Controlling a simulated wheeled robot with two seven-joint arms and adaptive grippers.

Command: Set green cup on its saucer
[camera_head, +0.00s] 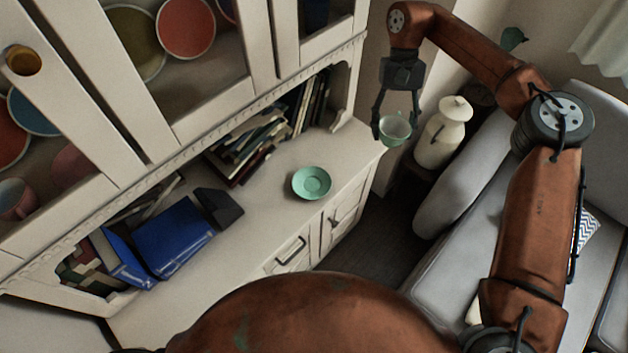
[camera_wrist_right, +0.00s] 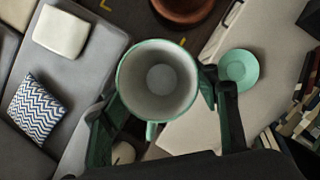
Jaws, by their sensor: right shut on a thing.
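The green cup (camera_head: 394,131) is held upright beyond the right end of the cabinet counter in the head view. My right gripper (camera_head: 396,126) is shut on it, with a finger on each side. In the right wrist view I look down into the cup's pale inside (camera_wrist_right: 158,80), between the fingers of my right gripper (camera_wrist_right: 168,117). The green saucer (camera_head: 312,182) lies empty on the counter, left of and nearer than the cup; it also shows at the right in the wrist view (camera_wrist_right: 239,68). My left gripper is not in view.
Leaning books (camera_head: 262,137) stand in the shelf behind the saucer. Blue binders (camera_head: 172,238) lie on the counter at the left. A cream canister (camera_head: 442,134) stands just right of the cup. A grey sofa (camera_head: 450,225) is at the right. The counter around the saucer is clear.

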